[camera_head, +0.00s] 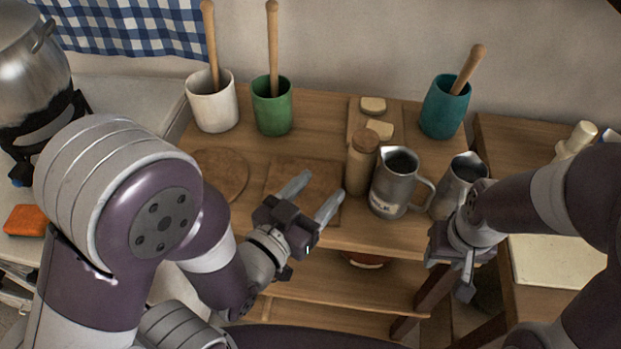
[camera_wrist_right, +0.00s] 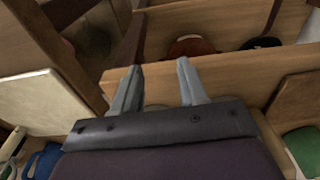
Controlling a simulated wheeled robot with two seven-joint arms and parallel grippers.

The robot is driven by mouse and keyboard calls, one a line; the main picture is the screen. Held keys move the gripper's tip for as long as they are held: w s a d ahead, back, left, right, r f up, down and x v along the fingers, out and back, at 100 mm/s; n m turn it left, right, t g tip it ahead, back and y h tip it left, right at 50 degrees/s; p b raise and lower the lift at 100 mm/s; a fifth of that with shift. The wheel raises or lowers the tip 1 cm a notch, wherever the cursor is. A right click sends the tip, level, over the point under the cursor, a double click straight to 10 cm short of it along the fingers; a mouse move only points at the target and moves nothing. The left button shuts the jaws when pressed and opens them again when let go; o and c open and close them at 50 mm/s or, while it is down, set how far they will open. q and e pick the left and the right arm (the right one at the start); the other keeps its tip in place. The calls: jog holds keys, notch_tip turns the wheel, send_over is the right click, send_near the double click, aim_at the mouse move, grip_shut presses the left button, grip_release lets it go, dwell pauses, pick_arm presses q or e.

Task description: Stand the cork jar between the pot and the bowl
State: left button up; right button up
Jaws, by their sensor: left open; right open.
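The cork jar (camera_head: 359,170), a tan cylinder with a cork lid, stands upright on the wooden table, just left of a metal pitcher. A large steel pot (camera_head: 32,75) stands at the far left, partly cut off by the frame. A reddish bowl-like thing (camera_head: 365,260) shows partly on the shelf below the tabletop; it also shows in the right wrist view (camera_wrist_right: 190,47). I cannot tell whether it is the bowl. My left gripper (camera_head: 312,197) is open and empty, left of the jar and apart from it. My right gripper (camera_head: 456,275) is open and empty by the table's front right; its fingers (camera_wrist_right: 160,82) are spread.
Metal pitchers (camera_head: 396,184) (camera_head: 460,182) stand right of the jar. White (camera_head: 212,110), green (camera_head: 272,112) and teal (camera_head: 442,110) crocks with wooden handles line the back. A round board (camera_head: 218,172) and square board (camera_head: 285,176) lie left of the jar.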

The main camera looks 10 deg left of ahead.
aim_at(359, 146)
pick_arm(q)
jog(key=x, duration=0.8)
jog(key=r+p+x, duration=0.1)
jog(key=x, duration=0.4)
jog(key=shift+s+d, duration=0.1)
jog(key=shift+d, duration=0.15)
grip_shut()
